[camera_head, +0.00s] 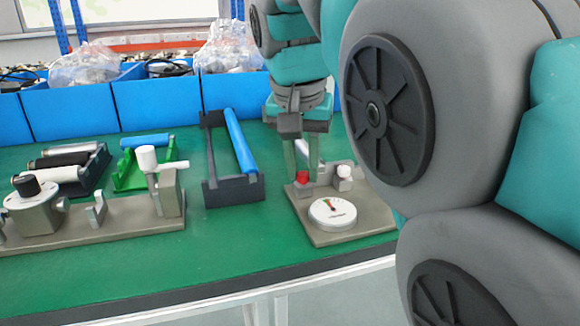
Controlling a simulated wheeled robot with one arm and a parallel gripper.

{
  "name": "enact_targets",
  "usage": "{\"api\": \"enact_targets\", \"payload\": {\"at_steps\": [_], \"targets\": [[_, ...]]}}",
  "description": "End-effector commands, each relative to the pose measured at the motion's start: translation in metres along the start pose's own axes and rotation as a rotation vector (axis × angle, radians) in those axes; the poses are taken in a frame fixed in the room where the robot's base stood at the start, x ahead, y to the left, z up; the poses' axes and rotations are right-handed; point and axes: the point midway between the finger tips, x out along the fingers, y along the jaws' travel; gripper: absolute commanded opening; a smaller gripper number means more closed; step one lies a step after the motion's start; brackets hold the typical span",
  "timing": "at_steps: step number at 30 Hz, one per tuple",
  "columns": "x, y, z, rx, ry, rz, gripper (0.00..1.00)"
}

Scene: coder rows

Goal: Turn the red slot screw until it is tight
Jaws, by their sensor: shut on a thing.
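The red slot screw (303,177) stands on a grey metal base plate (309,226), right of the middle of the view. A round white dial gauge (332,212) with a small coloured needle area lies on the plate in front of it. My gripper (304,172) points straight down over the plate. Its fingers are at the red screw, shut on it, one finger visible on its left side. The slot in the screw is too small to see. A white-topped knob (344,172) stands just right of the screw.
Left of the plate is a dark rack with a blue roller (241,142). Further left are a green rack (130,178), a dark rack with rollers (62,172) and a long grey fixture (120,222). Blue bins (157,103) line the back. The green table front is clear.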

Motion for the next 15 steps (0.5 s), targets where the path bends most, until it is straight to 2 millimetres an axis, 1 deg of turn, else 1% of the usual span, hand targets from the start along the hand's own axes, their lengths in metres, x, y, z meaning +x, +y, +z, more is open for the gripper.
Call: {"api": "enact_targets", "payload": {"at_steps": [1,3,4,15], "targets": [[0.0001,0.0003,0.0,0.0,0.0,0.001,0.09],[0.0001,0.0004,0.0001,0.0,0.0,0.001,0.01],[0.0001,0.0004,0.0,0.001,0.0,0.001,0.0],[0.0001,0.0006,0.0001,0.001,-0.001,0.001,0.0]]}}
